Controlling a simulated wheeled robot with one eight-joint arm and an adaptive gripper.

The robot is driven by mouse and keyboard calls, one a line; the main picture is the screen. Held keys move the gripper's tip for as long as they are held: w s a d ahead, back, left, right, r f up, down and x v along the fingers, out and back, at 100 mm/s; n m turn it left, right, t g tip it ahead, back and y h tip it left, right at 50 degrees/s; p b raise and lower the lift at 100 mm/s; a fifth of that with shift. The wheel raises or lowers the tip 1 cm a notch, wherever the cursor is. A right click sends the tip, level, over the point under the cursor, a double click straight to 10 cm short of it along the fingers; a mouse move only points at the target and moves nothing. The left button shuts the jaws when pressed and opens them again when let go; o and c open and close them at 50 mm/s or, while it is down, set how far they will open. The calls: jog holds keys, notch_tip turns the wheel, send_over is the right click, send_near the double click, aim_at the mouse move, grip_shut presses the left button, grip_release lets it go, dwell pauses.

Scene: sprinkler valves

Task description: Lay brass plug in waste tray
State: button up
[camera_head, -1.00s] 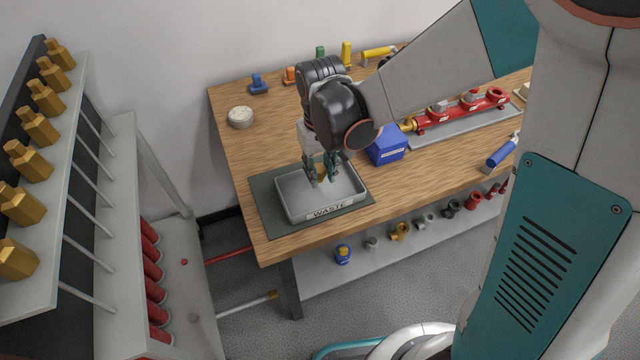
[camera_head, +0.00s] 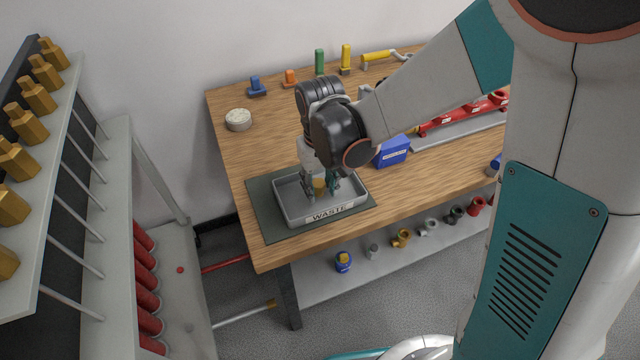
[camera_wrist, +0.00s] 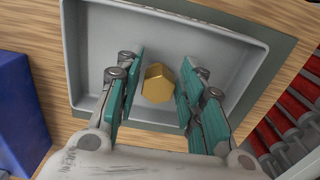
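The brass plug (camera_head: 319,186) is a small gold hexagonal piece inside the grey waste tray (camera_head: 331,213), which is labelled WASTE. In the wrist view the plug (camera_wrist: 158,84) shows end-on against the floor of the tray (camera_wrist: 225,50). My gripper (camera_head: 321,190) is down in the tray with its fingers apart, one on each side of the plug. In the wrist view the teal pads of my gripper (camera_wrist: 160,88) stand open around the plug, with narrow gaps beside it. The exact contact under the plug is hard to see.
The tray sits on a dark mat (camera_head: 263,205) at the workbench's (camera_head: 235,160) front left corner. A blue box (camera_head: 392,151) stands right of it. A round white item (camera_head: 238,120) lies behind left. A rack with several brass plugs (camera_head: 28,122) stands at left.

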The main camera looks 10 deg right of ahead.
aim_at(320, 185)
jog(key=shift+r, duration=0.15)
notch_tip(320, 185, up, 12)
jog(key=p, duration=0.9)
dwell(1.2)
